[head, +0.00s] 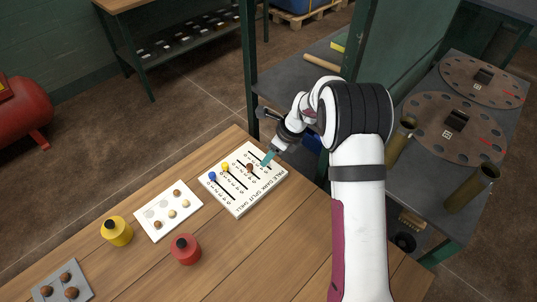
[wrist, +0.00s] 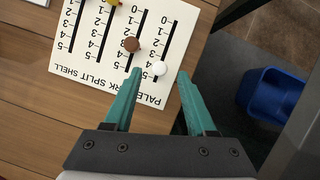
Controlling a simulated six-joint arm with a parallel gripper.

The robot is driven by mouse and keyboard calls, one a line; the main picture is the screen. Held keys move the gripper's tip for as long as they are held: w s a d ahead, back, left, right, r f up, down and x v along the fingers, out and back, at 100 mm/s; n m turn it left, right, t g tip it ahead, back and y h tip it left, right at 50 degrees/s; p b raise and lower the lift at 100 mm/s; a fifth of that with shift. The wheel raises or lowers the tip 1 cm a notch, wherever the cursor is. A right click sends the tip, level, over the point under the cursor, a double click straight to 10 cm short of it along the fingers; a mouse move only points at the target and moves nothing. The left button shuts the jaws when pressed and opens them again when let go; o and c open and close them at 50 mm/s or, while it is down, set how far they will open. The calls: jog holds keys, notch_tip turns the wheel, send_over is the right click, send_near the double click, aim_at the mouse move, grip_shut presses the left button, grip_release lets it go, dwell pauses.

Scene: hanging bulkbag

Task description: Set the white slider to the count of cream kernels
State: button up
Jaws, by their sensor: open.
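The white slider (wrist: 159,68) is a round knob at the label end of the rightmost slot in the wrist view. The slider board (head: 236,200) is white with several numbered slots; its lettering includes PALE, SPLIT and SHELL. My gripper (wrist: 159,72) is open, its teal fingers on either side of the white knob; I cannot tell whether they touch it. In the head view my gripper (head: 268,158) hides that knob. On a white card (head: 190,222) lie cream kernels (head: 172,213), brown kernels (head: 157,224) and faint pale round shapes.
Brown (wrist: 131,44), yellow (head: 225,167) and blue (head: 212,176) knobs sit in neighbouring slots. A yellow pot (head: 117,232), a red pot (head: 186,249) and a grey tray (head: 78,291) with brown pieces stand on the wooden table. A dark shelf unit is at right.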

jog(key=shift+x, duration=1.05)
grip_shut()
dwell(0.6)
